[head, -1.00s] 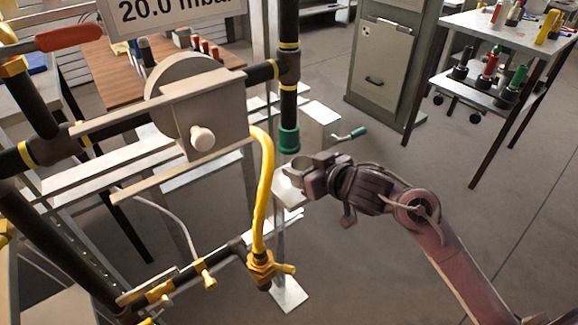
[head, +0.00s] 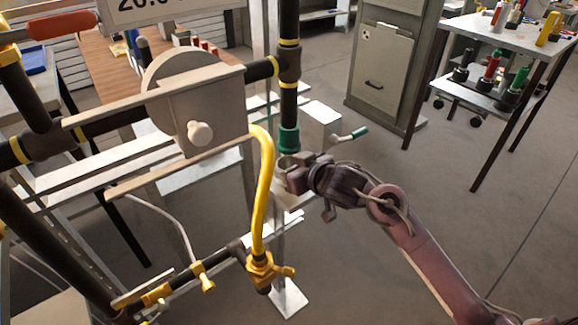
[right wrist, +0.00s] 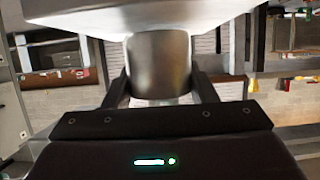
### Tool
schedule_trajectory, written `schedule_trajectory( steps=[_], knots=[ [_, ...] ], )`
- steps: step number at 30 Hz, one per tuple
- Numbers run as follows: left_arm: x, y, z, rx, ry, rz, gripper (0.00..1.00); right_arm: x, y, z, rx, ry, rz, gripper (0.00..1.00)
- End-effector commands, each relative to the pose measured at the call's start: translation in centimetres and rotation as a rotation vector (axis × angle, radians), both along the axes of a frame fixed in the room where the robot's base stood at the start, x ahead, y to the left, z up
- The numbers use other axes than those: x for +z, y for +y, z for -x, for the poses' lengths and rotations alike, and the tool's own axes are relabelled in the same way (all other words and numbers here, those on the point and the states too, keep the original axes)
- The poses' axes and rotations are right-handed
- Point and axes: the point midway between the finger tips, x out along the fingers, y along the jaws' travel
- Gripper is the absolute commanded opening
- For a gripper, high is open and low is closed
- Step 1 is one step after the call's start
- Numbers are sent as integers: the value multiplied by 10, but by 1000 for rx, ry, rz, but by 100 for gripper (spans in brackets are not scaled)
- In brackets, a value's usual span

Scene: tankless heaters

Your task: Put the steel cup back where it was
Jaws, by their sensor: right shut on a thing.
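The steel cup (head: 287,164) is a small, shiny, round vessel, held upright by my right gripper (head: 297,176) in the head view. It is close below the green end (head: 289,140) of the black vertical pipe, and I cannot tell whether they touch. In the right wrist view the cup (right wrist: 158,66) sits between the two dark fingers of my right gripper (right wrist: 158,88), which is shut on it. A broad pale shape (right wrist: 150,12) covers the cup's upper part there. My left gripper is not in view.
A yellow hose (head: 262,195) hangs just left of the cup. A grey housing with a round disc (head: 190,110) is further left. Open floor (head: 470,240) lies at the right.

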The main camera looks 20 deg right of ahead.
Motion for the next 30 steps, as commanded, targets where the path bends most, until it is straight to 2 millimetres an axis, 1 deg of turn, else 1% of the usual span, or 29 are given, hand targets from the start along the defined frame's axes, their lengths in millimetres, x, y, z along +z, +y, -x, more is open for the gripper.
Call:
schedule_trajectory(
  steps=[3, 4, 9, 16, 20, 21, 23, 30],
  knots=[
    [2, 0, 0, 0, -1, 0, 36, -3, 0, 0, 0, -1, 0, 21],
    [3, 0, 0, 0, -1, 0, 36, -4, 0, 0, 0, 0, 0, 53],
    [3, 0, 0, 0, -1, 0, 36, -3, 0, 0, 0, 0, 0, 73],
    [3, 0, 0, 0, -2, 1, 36, -3, 0, 0, 0, 0, 0, 73],
    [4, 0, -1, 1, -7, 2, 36, 2, -1, 2, 0, 0, 0, 73],
    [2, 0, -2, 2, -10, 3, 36, 3, -2, 6, 0, 1, 1, 73],
    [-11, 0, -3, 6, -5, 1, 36, 7, -6, 14, -1, 0, 2, 73],
    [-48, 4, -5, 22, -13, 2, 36, 27, -21, 60, 1, 3, 3, 73]
  ],
)
